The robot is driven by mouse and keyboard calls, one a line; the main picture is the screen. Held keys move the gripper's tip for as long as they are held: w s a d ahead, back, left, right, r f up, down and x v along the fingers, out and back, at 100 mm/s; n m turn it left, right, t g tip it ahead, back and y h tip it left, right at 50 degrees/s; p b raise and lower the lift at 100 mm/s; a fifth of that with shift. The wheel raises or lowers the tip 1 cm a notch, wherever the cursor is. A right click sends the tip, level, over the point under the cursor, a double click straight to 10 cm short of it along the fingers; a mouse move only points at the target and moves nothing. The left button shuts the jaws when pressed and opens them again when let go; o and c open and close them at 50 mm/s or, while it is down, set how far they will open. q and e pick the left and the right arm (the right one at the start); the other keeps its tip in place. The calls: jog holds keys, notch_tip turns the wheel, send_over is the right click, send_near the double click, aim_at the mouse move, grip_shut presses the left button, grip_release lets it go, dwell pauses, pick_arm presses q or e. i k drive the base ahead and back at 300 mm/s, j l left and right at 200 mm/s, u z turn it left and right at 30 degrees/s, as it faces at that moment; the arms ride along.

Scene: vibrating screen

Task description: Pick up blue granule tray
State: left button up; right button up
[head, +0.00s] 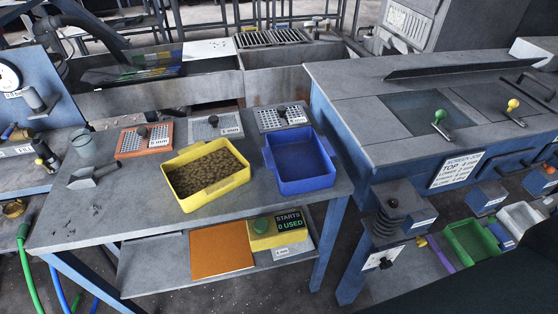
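The blue tray (301,184) stands upright on the right part of the grey table (120,215). It is open at the top, and no granules show inside it. To its left is a yellow tray (215,201) filled with brown granules. A narrow gap lies between the two trays. Neither of my grippers shows in the head view.
Behind the trays lie an orange perforated plate (131,143) and two grey ones with knobs. A metal scoop (92,177) and a grey cup (83,146) stand at left. The screen machine (395,135) closes off the right side.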

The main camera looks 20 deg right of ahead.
aim_at(301, 162)
jog(key=i+j, duration=0.1)
jog(key=j, duration=0.3)
jog(key=i+j+z, duration=0.1)
jog(key=j, duration=0.75)
jog(key=i+z, duration=0.1)
jog(key=z, duration=1.3)
